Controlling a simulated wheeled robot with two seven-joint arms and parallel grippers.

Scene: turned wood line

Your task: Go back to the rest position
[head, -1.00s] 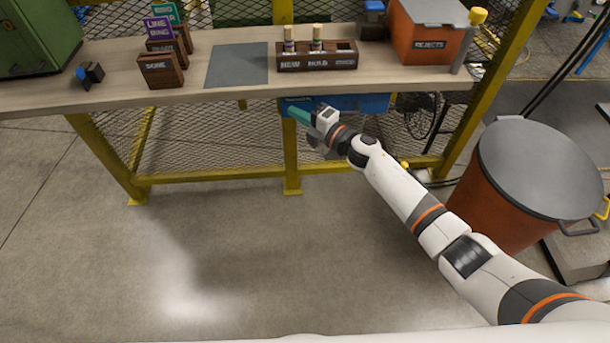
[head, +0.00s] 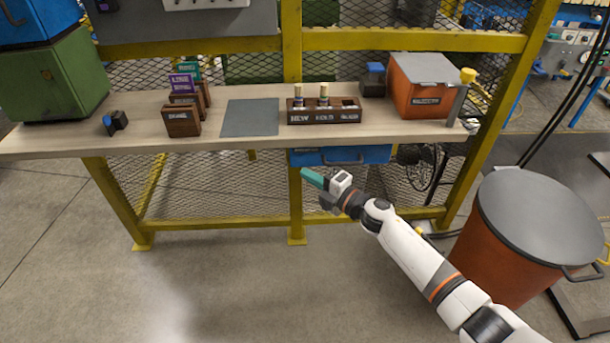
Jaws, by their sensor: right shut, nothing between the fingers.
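My right gripper (head: 313,179) has teal fingertips, which are shut with nothing between them. It is in front of the bench, below the front edge of the worktop (head: 230,143) and in front of the blue drawer (head: 345,156). It touches nothing that I can see. My right arm (head: 415,257) stretches in from the lower right. My left gripper is not in view.
On the bench stand a dark wooden rack (head: 322,117) with two pale-topped pieces, a grey mat (head: 250,117), brown labelled boxes (head: 181,122) and an orange rejects bin (head: 422,98). A large lidded drum (head: 510,260) stands at right. The floor at lower left is clear.

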